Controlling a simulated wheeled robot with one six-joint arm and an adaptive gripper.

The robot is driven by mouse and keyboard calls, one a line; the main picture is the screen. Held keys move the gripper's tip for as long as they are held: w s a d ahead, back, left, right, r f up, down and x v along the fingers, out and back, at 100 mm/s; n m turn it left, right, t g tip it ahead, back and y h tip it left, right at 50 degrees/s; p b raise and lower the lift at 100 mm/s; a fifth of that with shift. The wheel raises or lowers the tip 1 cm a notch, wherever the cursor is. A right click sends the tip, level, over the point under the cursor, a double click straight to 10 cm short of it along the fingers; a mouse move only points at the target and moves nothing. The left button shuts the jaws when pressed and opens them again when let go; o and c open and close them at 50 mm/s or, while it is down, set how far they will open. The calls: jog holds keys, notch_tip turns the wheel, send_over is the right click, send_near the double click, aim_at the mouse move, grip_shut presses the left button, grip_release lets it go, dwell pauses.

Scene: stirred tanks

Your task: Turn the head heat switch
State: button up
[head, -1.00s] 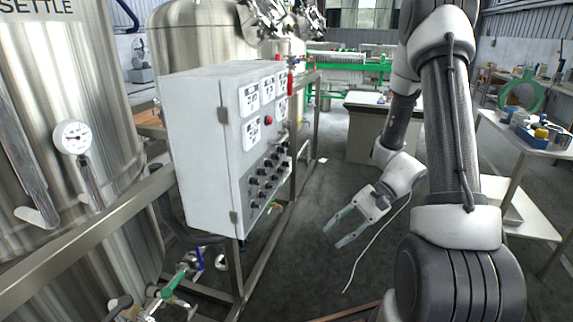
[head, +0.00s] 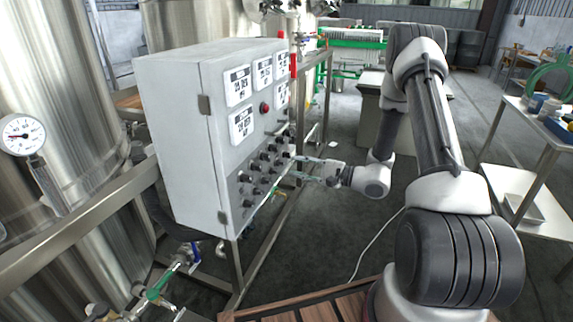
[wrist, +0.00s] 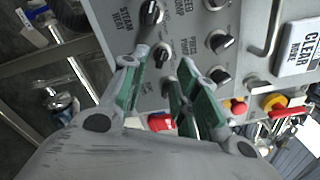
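The grey control panel (head: 240,140) has rows of black rotary switches (head: 262,166) on its front. In the wrist view, one black switch (wrist: 160,55) lies between my fingertips, with a small label below it that I cannot read. Another black switch (wrist: 151,13) sits above it, beside a label ending in what looks like "HEAT". I cannot tell for sure which one is the head heat switch. My gripper (head: 303,170) is open at the panel face, its green-padded fingers (wrist: 164,62) on either side of the middle switch. Contact cannot be told.
More black switches (wrist: 222,41) sit to the right of my fingers. A steel frame rail (head: 75,240) runs in front of the tanks.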

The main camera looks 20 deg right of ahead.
aim_at(281, 163)
jog(key=shift+x, duration=2.35)
grip_shut()
jog(key=shift+s, duration=0.1)
jog(key=shift+m, duration=0.3)
jog(key=shift+s+a+f+m, duration=0.1)
jog(key=shift+f+m, duration=0.05)
jog(key=shift+m, duration=3.35)
